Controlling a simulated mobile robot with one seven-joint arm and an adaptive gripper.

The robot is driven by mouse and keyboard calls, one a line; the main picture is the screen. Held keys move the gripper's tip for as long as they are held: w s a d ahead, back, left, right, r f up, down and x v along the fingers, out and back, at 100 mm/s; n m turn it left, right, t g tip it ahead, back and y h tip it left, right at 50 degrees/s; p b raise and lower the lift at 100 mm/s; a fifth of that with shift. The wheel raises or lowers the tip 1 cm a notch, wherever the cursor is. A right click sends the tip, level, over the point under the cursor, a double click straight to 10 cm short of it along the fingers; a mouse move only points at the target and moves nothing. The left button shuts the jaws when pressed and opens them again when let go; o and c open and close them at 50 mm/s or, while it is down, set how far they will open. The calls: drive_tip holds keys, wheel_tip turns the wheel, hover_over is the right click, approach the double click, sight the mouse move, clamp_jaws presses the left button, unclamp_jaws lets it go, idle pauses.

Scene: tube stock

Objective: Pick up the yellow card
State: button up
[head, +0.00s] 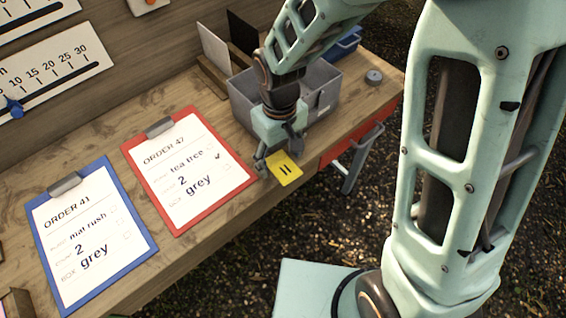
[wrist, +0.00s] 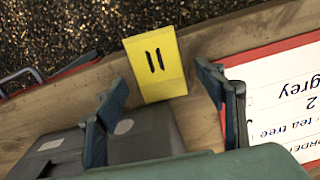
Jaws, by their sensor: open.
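The yellow card (head: 284,169) with two black strokes is at the table's front edge, just below my gripper (head: 279,152) in the head view. In the wrist view the yellow card (wrist: 158,68) shows whole, and its top reaches past the table edge over the ground. I cannot tell whether it lies flat or is tilted. My gripper (wrist: 162,85) is open and empty. Its fingers appear on either side of the card's lower part, with gaps, and do not visibly hold it.
A grey bin (head: 323,99) stands close behind my gripper; grey bin (wrist: 62,157) also fills the wrist view's lower left. A red clipboard (head: 166,222) and a blue clipboard (head: 48,288) lie to the left. A small grey round item (head: 374,77) sits at right. Beyond the front edge is open ground.

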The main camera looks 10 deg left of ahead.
drive_tip(key=shift+f, duration=0.25)
idle(0.5)
drive_tip(key=c, duration=0.7)
drive_tip(key=shift+c, duration=0.6)
drive_tip(key=shift+s+d, duration=0.1)
drive_tip(key=shift+c, duration=0.4)
drive_tip(key=shift+r, duration=0.1)
